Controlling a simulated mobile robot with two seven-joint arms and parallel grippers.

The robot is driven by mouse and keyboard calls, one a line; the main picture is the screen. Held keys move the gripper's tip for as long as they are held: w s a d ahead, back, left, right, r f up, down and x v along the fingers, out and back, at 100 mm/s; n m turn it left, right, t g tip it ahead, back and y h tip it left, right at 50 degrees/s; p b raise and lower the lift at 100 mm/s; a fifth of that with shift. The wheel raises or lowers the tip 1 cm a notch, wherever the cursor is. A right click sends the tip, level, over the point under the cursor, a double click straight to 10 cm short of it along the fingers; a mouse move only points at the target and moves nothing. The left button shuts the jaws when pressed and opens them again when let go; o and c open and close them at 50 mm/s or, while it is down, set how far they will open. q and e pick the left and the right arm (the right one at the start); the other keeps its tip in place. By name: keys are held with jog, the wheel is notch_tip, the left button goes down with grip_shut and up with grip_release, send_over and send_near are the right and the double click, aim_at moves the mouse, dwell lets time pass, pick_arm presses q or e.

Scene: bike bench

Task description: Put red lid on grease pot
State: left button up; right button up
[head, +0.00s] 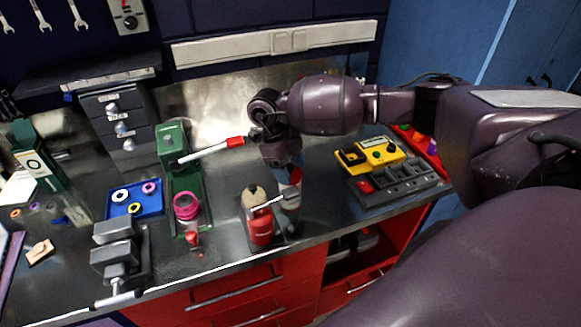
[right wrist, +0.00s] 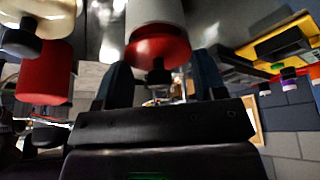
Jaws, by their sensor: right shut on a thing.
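My right gripper (head: 287,170) points down over the front middle of the bench and is shut on the red lid (right wrist: 158,48). The lid's dark knob sits between the fingers in the right wrist view. The pale grey grease pot (head: 290,196) stands upright directly below the lid, and the lid looks lined up with its top. Whether the lid rests fully on the rim or is slightly above cannot be told. The gripper partly hides the lid in the head view. My left gripper is not in view.
A red pot (head: 260,230) and a tan pot (head: 250,198) stand close left of the grease pot. A green press (head: 172,150) and a grey vise (head: 115,248) are farther left. A yellow box (head: 378,152) and dark tray (head: 398,182) lie right. The bench's front edge is near.

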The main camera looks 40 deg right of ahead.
aim_at(288, 164)
jog(key=shift+f+b, duration=0.4)
jog(key=shift+f, duration=0.15)
dwell(0.4)
jog(key=o, duration=0.6)
jog(key=shift+p+v, duration=1.05)
jog(key=shift+v, duration=1.8)
jog(key=shift+p+v, duration=0.9)
jog(key=shift+v, duration=1.8)
jog(key=shift+f, duration=0.1)
